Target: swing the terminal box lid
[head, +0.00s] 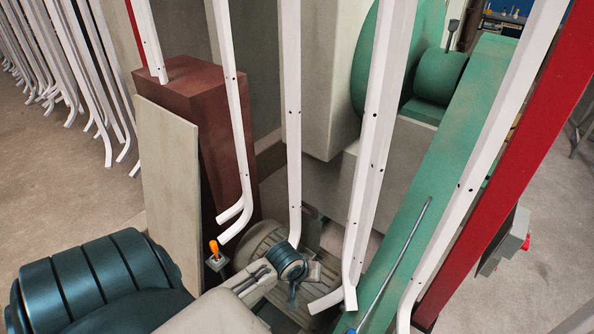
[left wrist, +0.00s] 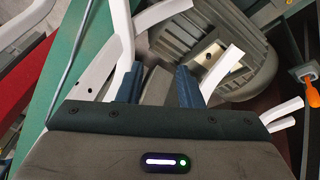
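A grey ribbed motor (head: 260,240) stands low in the middle of the head view, partly covered by my left arm. It also shows in the left wrist view (left wrist: 245,78). A grey boxy part (left wrist: 180,36) on its side looks like the terminal box, but I cannot make out its lid clearly. My left gripper (left wrist: 160,75) has its two blue fingers apart, above the motor area. A light grey block shows between and beyond them; I cannot tell whether they touch it. In the head view the fingers are hard to make out. My right gripper is not in view.
White chair frame legs (head: 292,130) hang around the motor, one (head: 360,200) close right of my left wrist. A green beam (head: 440,170) and red post (head: 510,165) stand right, a brown block (head: 200,105) and panel (head: 165,180) left. An orange-handled switch (head: 214,249) is beside the motor.

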